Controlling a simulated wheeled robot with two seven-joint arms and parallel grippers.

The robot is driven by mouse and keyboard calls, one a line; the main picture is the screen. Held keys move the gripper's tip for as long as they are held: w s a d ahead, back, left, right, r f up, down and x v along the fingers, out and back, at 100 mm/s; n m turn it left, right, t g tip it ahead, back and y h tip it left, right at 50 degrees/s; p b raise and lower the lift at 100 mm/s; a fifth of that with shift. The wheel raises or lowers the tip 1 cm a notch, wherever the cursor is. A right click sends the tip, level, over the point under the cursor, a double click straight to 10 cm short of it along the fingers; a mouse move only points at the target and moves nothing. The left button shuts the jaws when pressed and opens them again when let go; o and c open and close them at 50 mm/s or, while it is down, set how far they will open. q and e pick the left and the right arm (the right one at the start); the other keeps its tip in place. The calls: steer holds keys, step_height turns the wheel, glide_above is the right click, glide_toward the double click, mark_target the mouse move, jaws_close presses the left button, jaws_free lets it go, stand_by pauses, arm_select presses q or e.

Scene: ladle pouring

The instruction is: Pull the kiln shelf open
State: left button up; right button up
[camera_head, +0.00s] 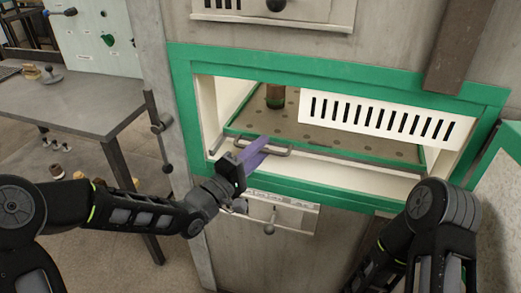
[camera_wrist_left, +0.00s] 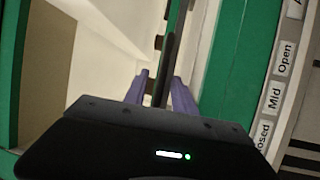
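The kiln shelf (camera_head: 318,132) is a brown perforated plate with a green edge, lying inside the green-framed opening in the head view. Its front bar handle (camera_head: 283,151) is at the shelf's front left. My left gripper (camera_head: 262,143) reaches in from the left, its purple fingers at the handle. In the left wrist view, the fingers (camera_wrist_left: 160,82) stand apart on either side of a dark bar (camera_wrist_left: 153,88); I cannot tell whether they touch it. My right arm shows at the lower right, but its gripper is out of view.
A brown-green cylinder (camera_head: 275,96) stands on the shelf. A white slotted panel (camera_head: 380,118) hangs across the opening's right part. The green frame (camera_head: 330,70) surrounds the opening. A grey table (camera_head: 70,103) stands left. A label strip (camera_wrist_left: 275,95) reads Open and Mid.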

arm_select(q)
steer(key=shift+w+d, duration=0.1)
steer(key=shift+c, duration=0.4)
jaws_close()
stand_by(1.0)
